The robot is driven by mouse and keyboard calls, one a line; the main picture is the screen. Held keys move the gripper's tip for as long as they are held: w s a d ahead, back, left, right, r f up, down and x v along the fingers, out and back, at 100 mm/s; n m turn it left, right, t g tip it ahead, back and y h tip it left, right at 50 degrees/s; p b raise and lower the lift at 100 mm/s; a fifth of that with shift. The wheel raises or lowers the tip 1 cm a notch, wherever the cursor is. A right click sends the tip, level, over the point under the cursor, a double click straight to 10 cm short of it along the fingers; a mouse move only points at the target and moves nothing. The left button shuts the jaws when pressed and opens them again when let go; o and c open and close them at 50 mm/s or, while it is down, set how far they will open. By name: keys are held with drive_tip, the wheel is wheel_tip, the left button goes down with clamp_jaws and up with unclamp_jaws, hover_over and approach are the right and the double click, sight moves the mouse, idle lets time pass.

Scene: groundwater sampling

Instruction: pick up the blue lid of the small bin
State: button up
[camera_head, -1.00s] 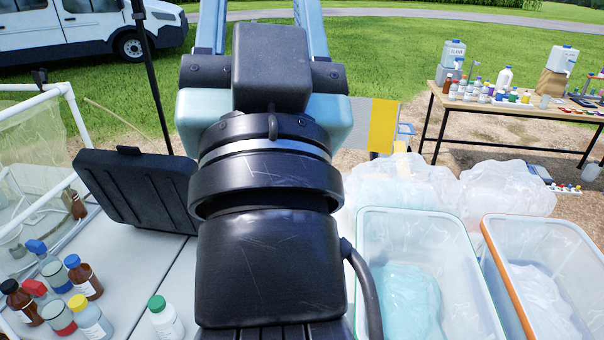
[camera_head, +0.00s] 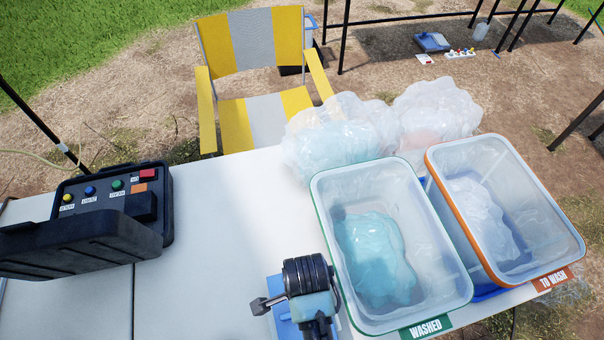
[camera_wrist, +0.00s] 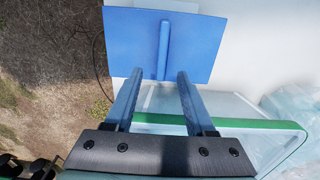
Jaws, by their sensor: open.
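The blue lid (camera_wrist: 190,48) shows as a flat blue square with a raised bar-shaped handle (camera_wrist: 164,45) across its middle in the wrist view. In the head view part of the lid (camera_head: 284,326) shows at the bottom, beside the washed bin, partly hidden by my arm. My gripper (camera_wrist: 157,76) is open, its two fingers pointing at the lid. The near end of the handle appears between the fingertips; I cannot tell whether they are level with it. My gripper (camera_head: 258,305) is small in the head view. The small bin itself is not clearly visible.
A clear green-rimmed bin (camera_head: 318,218) labelled WASHED stands right of my gripper. An orange-rimmed TO WASH bin (camera_head: 450,217) is beyond it. Filled clear bags (camera_head: 340,140) lie behind. A black case (camera_head: 110,220) is at left. The white table (camera_head: 215,230) between is clear.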

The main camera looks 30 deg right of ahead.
sight(286, 330)
wheel_tip(286, 330, down, 3)
drive_tip(key=shift+r, duration=0.2)
drive_tip(key=shift+w+a+f+p, duration=0.15)
drive_tip(key=shift+f+p, duration=0.1)
drive_tip(key=shift+f, duration=1.25)
drive_tip(key=shift+w+f+p, duration=0.1)
drive_tip(key=shift+f+p, duration=0.1)
drive_tip(key=shift+f, duration=1.3)
clamp_jaws()
